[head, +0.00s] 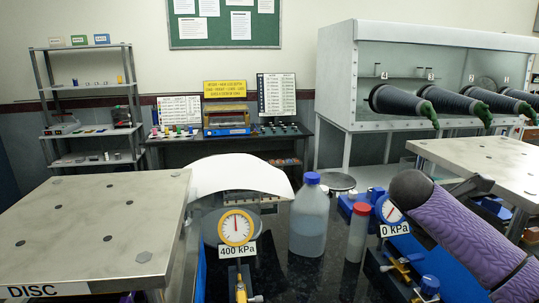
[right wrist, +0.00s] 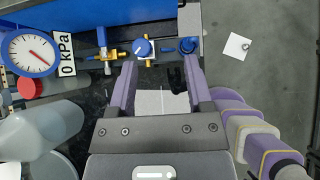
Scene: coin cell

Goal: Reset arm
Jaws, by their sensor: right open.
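My right arm (head: 465,230), in a purple sleeve, comes in from the right in the head view, over the bench beside the 0 kPa gauge (head: 392,208). My right gripper (right wrist: 160,84) shows in the right wrist view with its two purple fingers wide apart. Nothing is held between them; a dark surface and a pale patch lie behind the gap. The 0 kPa gauge also shows in the right wrist view (right wrist: 30,52), left of the fingers, near a blue knob (right wrist: 141,48) and brass fittings. My left gripper is not in view.
A blue-capped bottle (head: 309,218) and red-capped tube (head: 357,232) stand left of my right arm. The 400 kPa gauge (head: 237,227) stands further left. Metal-topped tables (head: 90,225) and (head: 490,160) flank the bench. A glovebox (head: 430,65) stands behind.

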